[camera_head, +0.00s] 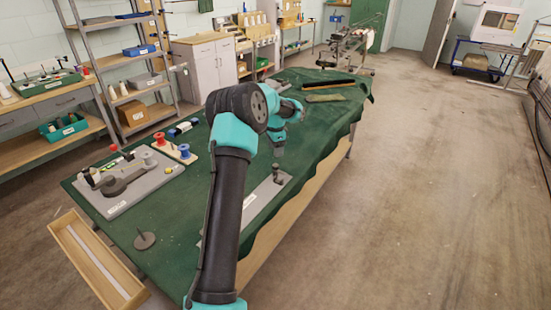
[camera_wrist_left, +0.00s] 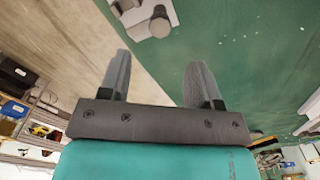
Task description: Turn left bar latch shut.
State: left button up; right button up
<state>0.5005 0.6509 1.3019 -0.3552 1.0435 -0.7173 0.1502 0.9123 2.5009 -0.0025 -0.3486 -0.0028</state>
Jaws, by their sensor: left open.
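A long grey bar (camera_head: 262,197) lies along the near right edge of the green-covered table, partly hidden behind my left arm. A small dark latch knob (camera_head: 277,172) stands at its far end. My left gripper (camera_head: 279,151) hangs just above this end, apart from the knob. In the left wrist view the knob (camera_wrist_left: 160,26) and bar end (camera_wrist_left: 133,14) show beyond the open, empty fingers (camera_wrist_left: 160,65). Whether the latch is turned open or shut cannot be told. My right gripper is not in view.
A round metal piece (camera_head: 145,240) sits nearer. A wooden tray (camera_head: 92,262) is at the near left edge. The far table holds a dark-edged board (camera_head: 327,84).

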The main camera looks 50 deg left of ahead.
pick_arm(q)
notch_tip(320, 180, up, 9)
jog(key=shift+r, duration=0.15)
dwell(0.5)
jog(key=s+d+f+n+h, duration=0.1)
jog(key=d+f+n+h, duration=0.15)
jog(key=d+f, duration=2.35)
jog(key=s+d+f+n, duration=0.2)
jog(key=s+d+f, duration=0.2)
jog(key=s+d, duration=0.5)
jog(key=s+d+f+n+h, duration=0.1)
jog(key=s+d+f, duration=0.4)
jog(key=s+d, duration=0.4)
jog(key=s, duration=0.4)
jog(key=shift+s+n+t, duration=0.25)
jog(key=shift+n+t, duration=0.1)
jog(key=shift+t, duration=0.05)
jog(key=shift+w, duration=0.1)
